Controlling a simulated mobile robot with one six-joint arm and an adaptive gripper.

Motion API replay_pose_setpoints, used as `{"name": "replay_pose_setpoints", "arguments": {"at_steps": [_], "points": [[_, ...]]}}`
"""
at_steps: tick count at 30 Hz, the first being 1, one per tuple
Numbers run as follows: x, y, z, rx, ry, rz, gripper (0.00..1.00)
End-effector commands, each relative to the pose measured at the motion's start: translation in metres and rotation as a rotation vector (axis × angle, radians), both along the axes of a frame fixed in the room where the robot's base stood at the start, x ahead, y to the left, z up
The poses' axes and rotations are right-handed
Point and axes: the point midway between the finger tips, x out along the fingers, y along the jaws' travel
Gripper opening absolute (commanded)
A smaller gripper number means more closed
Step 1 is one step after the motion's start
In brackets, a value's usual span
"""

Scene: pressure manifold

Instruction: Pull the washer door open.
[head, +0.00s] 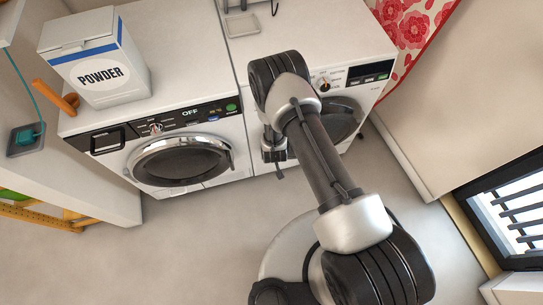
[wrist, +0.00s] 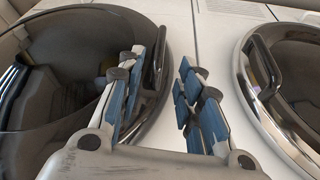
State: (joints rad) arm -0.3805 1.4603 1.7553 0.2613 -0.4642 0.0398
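Two white front-loading machines stand side by side; no readable label tells which is the washer. The left machine's chrome-ringed door (head: 180,161) looks shut in the head view. The right machine's dark round door (head: 343,122) is partly hidden by my arm. My gripper (head: 276,165) hangs in front of the machines near their seam. In the wrist view, my gripper (wrist: 168,88) is open, its fingers apart. A dark handle (wrist: 157,66) on the rim of a dark round door (wrist: 50,90) shows between or just behind the fingers; contact is unclear. A chrome-ringed door (wrist: 290,85) is at right.
A powder box (head: 100,75) stands on the left machine, whose panel reads OFF. A shelf unit (head: 85,170) is at left, and a wall (head: 450,90) stands close by at right. The floor (head: 200,235) before the left machine is clear.

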Motion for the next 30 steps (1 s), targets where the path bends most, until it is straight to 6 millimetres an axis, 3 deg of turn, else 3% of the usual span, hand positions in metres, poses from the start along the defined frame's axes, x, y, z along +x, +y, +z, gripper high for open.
{"name": "replay_pose_setpoints", "arguments": {"at_steps": [1,6,12,18,26,30], "points": [[0.004,0.000,-0.015,0.000,0.000,-0.002,0.33],[0.019,0.001,-0.049,0.000,-0.001,-0.001,0.33],[0.031,0.002,-0.077,0.000,0.000,-0.001,0.33],[0.036,0.002,-0.089,0.000,0.001,0.001,0.33],[0.037,0.003,-0.089,0.000,0.000,0.001,0.33],[0.037,0.003,-0.089,0.000,0.000,0.001,0.26]]}}
